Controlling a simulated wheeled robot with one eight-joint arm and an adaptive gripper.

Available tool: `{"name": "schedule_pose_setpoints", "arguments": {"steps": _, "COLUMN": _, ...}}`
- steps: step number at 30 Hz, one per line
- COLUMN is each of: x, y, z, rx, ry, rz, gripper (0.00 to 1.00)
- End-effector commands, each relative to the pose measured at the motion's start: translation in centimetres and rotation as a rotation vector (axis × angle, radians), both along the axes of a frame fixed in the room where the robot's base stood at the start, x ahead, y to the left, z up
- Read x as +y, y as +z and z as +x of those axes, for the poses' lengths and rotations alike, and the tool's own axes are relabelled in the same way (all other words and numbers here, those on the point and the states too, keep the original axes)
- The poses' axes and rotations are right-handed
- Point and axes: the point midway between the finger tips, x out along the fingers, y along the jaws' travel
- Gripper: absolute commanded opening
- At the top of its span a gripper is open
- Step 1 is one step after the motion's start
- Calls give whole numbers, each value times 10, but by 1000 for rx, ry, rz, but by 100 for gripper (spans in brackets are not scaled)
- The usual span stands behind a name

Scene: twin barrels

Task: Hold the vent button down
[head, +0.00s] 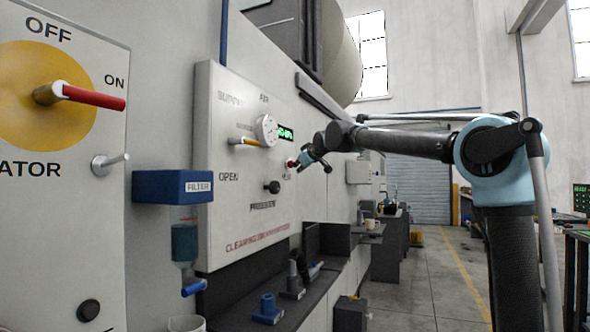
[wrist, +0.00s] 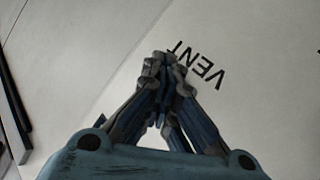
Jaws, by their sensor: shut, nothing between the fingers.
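The vent button, a small red knob (head: 291,164), is on the right side of the pale supply air panel (head: 225,120) in the head view. My gripper (head: 299,164) is right at it, with the fingertips facing the panel. In the wrist view my gripper (wrist: 168,60) is shut and empty, its fingertips together beside the VENT lettering (wrist: 197,66). The button does not show there; the fingers hide it. I cannot tell whether the fingertips touch the button or whether it is pressed in.
A blue filter unit (head: 172,187) juts out at left. The floor (head: 425,270) to the right is open.

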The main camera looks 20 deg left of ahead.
Motion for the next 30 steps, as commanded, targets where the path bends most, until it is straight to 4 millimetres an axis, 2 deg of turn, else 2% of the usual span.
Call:
{"name": "schedule_pose_setpoints", "arguments": {"steps": 11, "x": 0, "y": 0, "z": 0, "rx": 0, "ry": 0, "rz": 0, "gripper": 0}}
{"name": "schedule_pose_setpoints", "arguments": {"steps": 24, "x": -18, "y": 0, "z": -2, "rx": 0, "ry": 0, "rz": 0, "gripper": 0}}
{"name": "schedule_pose_setpoints", "arguments": {"steps": 30, "x": -18, "y": 0, "z": -2, "rx": 1, "ry": 0, "rz": 1, "gripper": 0}}
